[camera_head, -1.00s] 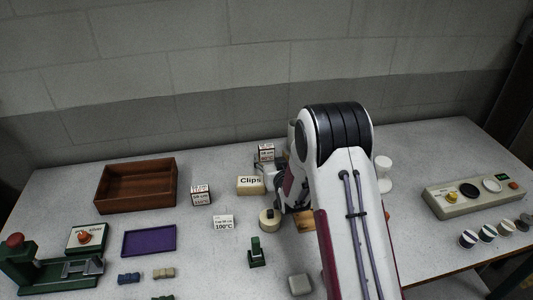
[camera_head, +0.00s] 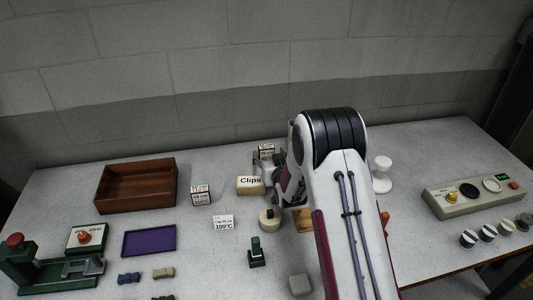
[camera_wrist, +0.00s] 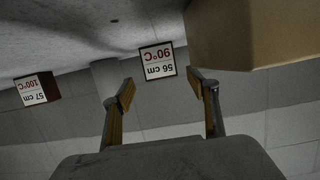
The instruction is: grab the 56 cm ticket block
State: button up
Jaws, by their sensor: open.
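The 56 cm ticket block (camera_wrist: 158,62) shows upside down in the wrist view, a small dark-sided block with a white face reading 56 cm and 90°C. It lies ahead of and between my gripper's (camera_wrist: 162,88) open fingers, apart from them. In the head view a block (camera_head: 266,149) behind the Clips box fits this place, its print too small to read surely. My gripper is also partly seen there (camera_head: 266,162), mostly hidden by my arm. The 57 cm block (camera_wrist: 37,90), marked 100°C, is at the left of the wrist view.
The Clips box (camera_head: 250,185) stands close to my gripper; a large tan box side (camera_wrist: 260,35) fills the wrist view's upper right. Another ticket block (camera_head: 201,195) stands left, beside the wooden tray (camera_head: 137,206). A white spool-like stand (camera_head: 382,175) is right of my arm.

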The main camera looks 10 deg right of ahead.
aim_at(267, 147)
dwell(0.3)
jog(key=shift+w, duration=1.45)
jog(key=shift+x, duration=1.2)
jog(key=c, duration=1.2)
